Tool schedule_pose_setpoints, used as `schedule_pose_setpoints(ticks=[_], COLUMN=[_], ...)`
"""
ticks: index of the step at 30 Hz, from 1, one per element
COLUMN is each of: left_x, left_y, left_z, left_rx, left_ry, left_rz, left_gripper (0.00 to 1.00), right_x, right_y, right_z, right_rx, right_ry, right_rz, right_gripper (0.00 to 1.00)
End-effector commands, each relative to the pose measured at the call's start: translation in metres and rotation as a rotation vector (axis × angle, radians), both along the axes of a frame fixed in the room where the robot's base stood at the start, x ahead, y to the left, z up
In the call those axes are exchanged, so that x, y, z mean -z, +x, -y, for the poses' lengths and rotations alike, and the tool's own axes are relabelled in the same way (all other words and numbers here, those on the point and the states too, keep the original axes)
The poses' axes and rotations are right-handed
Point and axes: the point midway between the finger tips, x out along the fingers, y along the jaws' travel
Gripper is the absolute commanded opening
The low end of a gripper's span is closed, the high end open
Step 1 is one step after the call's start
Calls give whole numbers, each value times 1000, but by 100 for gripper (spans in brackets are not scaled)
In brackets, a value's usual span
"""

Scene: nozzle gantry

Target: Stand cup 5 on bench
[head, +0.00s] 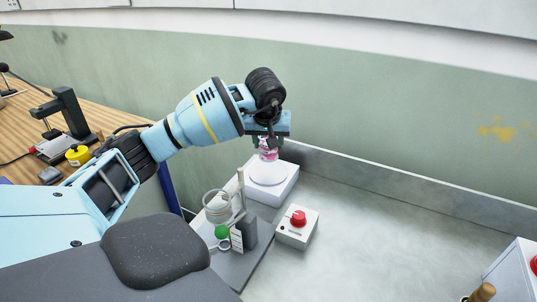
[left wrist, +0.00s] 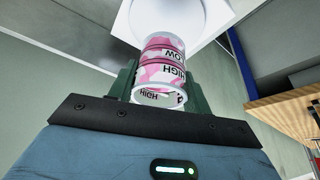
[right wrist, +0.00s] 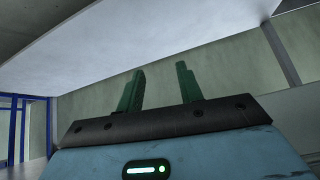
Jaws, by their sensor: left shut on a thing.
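A pink and white cup (head: 268,153) with HIGH and LOW lettering is between the fingers of my left gripper (head: 267,141), which is shut on it. The cup also shows in the left wrist view (left wrist: 162,70). It is over or on the round white plate (head: 268,172) of a white box; I cannot tell whether it touches. No number is readable on it. The grey bench (head: 370,230) spreads to the right of the box. My right gripper (right wrist: 160,90) is open and empty in the right wrist view, below a pale surface.
A white box with a red knob (head: 298,218) stands in front of the plate. Left of it is a stand (head: 241,205) with a clear vessel and a green ball. A wooden handle (head: 482,293) and another white box (head: 515,275) are at lower right. The middle bench is clear.

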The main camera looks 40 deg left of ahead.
Motion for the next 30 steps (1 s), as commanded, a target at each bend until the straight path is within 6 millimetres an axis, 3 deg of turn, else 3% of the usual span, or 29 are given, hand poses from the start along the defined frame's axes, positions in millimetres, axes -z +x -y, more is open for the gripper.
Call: schedule_pose_setpoints(ticks=[3,7,17,20,22,30], left_x=[-23,-38,-44,-36,-27,12], left_y=[0,0,0,-1,-4,-45], left_z=[0,0,6,29,55,179], left_rx=[-1,0,17,73,139,468], left_ry=[2,1,3,12,20,29], left_rz=[3,1,-2,-4,-6,-8], left_gripper=[23,23,23,23,23,23], right_x=[0,0,0,0,0,1], right_y=[2,3,2,0,-2,-5], right_z=[0,0,0,0,0,-1], right_rx=[-1,0,0,1,1,2], right_ry=[0,0,1,1,1,2], right_rz=[4,5,3,0,-3,-10], right_gripper=[36,36,36,36,36,36])
